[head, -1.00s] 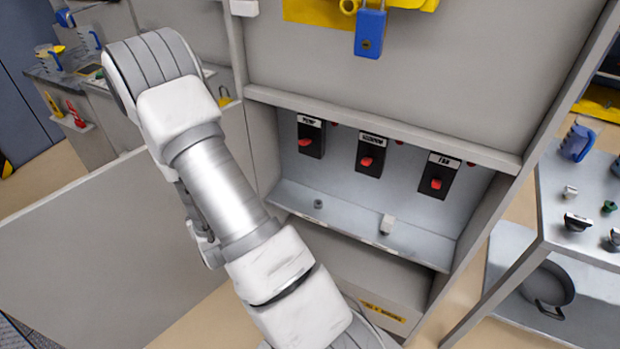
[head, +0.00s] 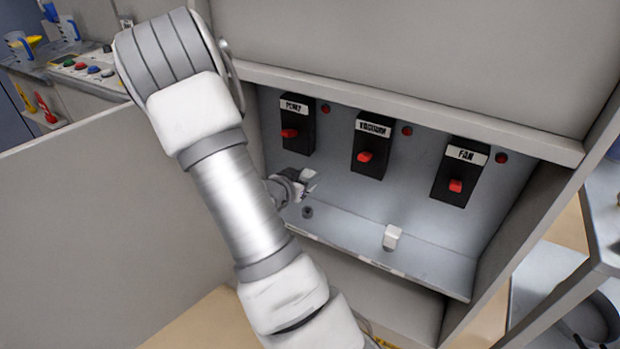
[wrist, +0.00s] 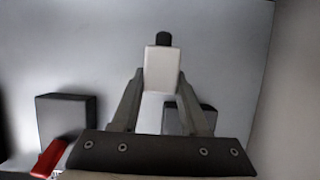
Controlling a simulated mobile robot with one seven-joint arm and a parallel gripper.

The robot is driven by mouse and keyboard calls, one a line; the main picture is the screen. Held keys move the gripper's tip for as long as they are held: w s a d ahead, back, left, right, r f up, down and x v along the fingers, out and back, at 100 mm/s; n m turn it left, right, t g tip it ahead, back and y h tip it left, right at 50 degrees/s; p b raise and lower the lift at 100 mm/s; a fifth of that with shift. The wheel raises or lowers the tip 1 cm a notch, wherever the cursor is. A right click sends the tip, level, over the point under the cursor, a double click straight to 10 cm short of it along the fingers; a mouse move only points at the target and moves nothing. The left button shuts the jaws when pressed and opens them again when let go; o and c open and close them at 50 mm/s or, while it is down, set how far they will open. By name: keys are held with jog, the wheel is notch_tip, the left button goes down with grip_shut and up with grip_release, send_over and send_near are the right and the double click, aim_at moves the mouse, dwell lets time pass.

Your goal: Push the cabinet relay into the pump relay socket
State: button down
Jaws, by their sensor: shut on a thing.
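My gripper (head: 306,186) is inside the cabinet bay, below the PUMP switch. In the wrist view, my gripper (wrist: 160,98) is shut on the cabinet relay (wrist: 162,70), a white block between its two fingers. A small dark piece (wrist: 163,38) shows past the far end of the block; I cannot tell whether it is part of the relay or stands beyond it. In the head view, a small dark round part (head: 307,211), which looks like the pump relay socket, is on the ledge just below my gripper. The relay shows only as a small pale shape there.
A white block (head: 391,236) stands on the ledge (head: 430,262) to the right. PUMP (head: 297,125), VACUUM (head: 373,146) and FAN (head: 460,172) switches with red levers line the back wall. Side walls and an upper panel (head: 400,60) bound the bay.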

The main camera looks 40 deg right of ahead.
jog(key=shift+a+r, duration=0.1)
jog(key=shift+a, duration=0.1)
notch_tip(320, 180, down, 6)
jog(key=b, duration=0.4)
jog(key=shift+b, duration=0.35)
jog(key=shift+f+b, duration=1.1)
jog(key=shift+f, duration=0.25)
dwell(1.3)
jog(key=shift+c, duration=1.7)
grip_release()
jog(key=p+v, duration=0.6)
jog(key=v, duration=1.1)
jog(key=shift+s+a, duration=0.2)
